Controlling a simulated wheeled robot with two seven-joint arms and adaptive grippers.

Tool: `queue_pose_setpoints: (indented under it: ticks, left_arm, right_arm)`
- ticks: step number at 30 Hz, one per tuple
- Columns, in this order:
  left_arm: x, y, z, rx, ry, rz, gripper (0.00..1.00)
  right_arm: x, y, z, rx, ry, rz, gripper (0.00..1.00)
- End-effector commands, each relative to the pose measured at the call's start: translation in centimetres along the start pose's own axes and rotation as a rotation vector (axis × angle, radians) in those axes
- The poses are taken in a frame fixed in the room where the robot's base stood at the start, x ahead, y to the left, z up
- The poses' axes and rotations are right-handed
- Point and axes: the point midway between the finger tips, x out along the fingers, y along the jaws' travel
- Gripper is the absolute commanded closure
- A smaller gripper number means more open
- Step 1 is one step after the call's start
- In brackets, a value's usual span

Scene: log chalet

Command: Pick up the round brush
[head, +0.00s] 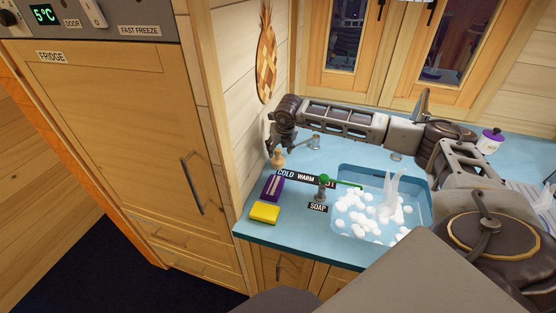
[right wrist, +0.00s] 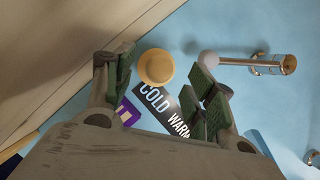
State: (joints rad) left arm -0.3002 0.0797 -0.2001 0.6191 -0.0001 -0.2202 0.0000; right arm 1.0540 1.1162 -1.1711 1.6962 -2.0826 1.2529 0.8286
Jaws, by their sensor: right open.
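The round brush (head: 278,158), with a tan wooden rounded top, stands on the blue counter at the left end, near the wall. In the right wrist view its round top (right wrist: 155,67) shows from above, between and a little beyond the fingertips. My right gripper (head: 281,144) is open and empty just above the brush. Its green-padded fingers (right wrist: 165,78) spread on either side in the right wrist view, with no visible contact. The brush's lower part is hidden from above. My left gripper is not in view.
A purple brush-like item (head: 273,188) and a yellow sponge (head: 264,213) lie nearby. The COLD WARM label (head: 297,177) and soap dispenser (head: 323,189) are close. The sink (head: 426,215) holds white foam. A metal fitting (right wrist: 270,65) lies right of the fingers. The wall is close on the left.

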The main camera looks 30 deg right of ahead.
Motion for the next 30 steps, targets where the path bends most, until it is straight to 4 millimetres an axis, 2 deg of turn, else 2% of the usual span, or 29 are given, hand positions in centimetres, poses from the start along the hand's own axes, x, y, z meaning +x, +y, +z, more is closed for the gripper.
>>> queue_pose_setpoints:
  ticks: [9, 24, 26, 30]
  left_arm:
    - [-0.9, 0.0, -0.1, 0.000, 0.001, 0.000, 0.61]
    - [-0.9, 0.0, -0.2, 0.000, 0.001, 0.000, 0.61]
    - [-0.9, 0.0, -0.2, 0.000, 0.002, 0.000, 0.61]
    - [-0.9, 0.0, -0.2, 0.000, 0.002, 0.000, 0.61]
  right_arm:
    - [2.7, 0.1, 0.2, 0.000, 0.000, 0.000, 0.44]
    - [3.0, 0.0, 0.1, 0.000, 0.000, -0.001, 0.44]
    - [3.0, 0.0, 0.1, 0.000, 0.000, -0.001, 0.50]
    - [3.0, 0.0, 0.1, 0.000, 0.000, -0.001, 0.68]
